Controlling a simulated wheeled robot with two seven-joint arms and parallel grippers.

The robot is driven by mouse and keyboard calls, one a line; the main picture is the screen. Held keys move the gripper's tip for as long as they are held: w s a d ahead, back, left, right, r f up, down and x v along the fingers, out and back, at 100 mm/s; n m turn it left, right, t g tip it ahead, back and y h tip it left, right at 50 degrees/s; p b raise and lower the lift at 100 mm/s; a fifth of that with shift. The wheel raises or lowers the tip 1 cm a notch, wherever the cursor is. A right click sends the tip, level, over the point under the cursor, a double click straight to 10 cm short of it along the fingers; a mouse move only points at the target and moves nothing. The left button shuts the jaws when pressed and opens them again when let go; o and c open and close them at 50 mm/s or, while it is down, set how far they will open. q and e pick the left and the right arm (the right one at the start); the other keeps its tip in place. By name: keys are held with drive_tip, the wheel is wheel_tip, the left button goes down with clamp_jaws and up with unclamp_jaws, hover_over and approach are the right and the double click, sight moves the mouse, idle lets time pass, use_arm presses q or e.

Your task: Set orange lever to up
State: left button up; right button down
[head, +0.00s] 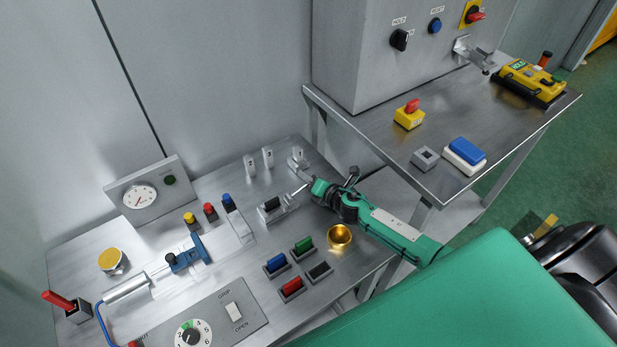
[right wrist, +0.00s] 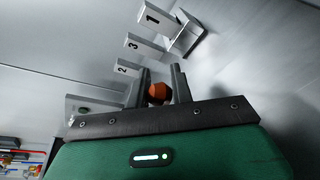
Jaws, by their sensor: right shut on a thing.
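The orange lever shows in the right wrist view as a rounded orange knob (right wrist: 158,92) between the two dark fingers of my right gripper (right wrist: 160,82). The gripper is shut on it. In the head view my right gripper (head: 294,178) is at the back right of the steel bench, close to the small white number plates. The orange knob is hidden there by the gripper, and I cannot tell the lever's angle. My left gripper is not in view.
Number plates (head: 267,157) stand behind the gripper.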

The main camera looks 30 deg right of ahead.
drive_tip(key=shift+a+r+n+p, duration=0.1)
drive_tip(key=shift+r+n+p, duration=0.3)
drive_tip(key=shift+r, duration=0.2)
drive_tip(key=a+r+n+h+p, duration=0.4)
drive_tip(key=a+r+n+p, duration=0.1)
drive_tip(key=n+p, duration=0.4)
drive_tip(key=shift+s+a+t, duration=0.4)
drive_tip(key=shift+s+a, duration=0.05)
drive_tip(key=c, duration=1.2)
unclamp_jaws()
drive_tip(key=shift+a, duration=0.1)
drive_tip(key=s+r+b, duration=0.1)
drive_tip(key=s+r, duration=0.1)
drive_tip(key=s, duration=1.1)
drive_tip(key=shift+s+a+r, duration=0.15)
drive_tip(key=shift+s+r, duration=0.15)
drive_tip(key=shift+r, duration=0.05)
